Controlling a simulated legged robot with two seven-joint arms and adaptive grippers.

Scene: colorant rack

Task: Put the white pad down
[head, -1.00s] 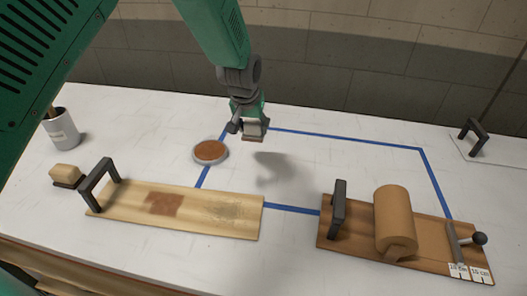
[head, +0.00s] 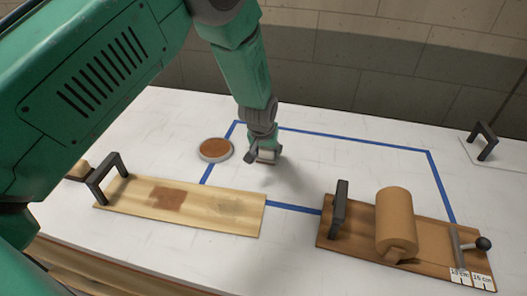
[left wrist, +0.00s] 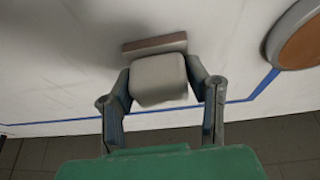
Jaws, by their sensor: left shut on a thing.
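The white pad (head: 266,156) is a small pale block with a brown layer along one side. My left gripper (head: 262,149) is shut on it, inside the blue-taped area of the white table. In the left wrist view the pad (left wrist: 158,80) sits between the two fingers (left wrist: 160,85), with the brown layer (left wrist: 155,44) beyond it. The pad is low over the table, close to its shadow; I cannot tell if it touches. My right gripper is not in view.
A round dish of brown colorant (head: 215,149) is just left of the pad. A stained light board (head: 235,221) with a dark handle lies in front. A darker board (head: 430,235) with a brown roll is at right. The taped area's right part is clear.

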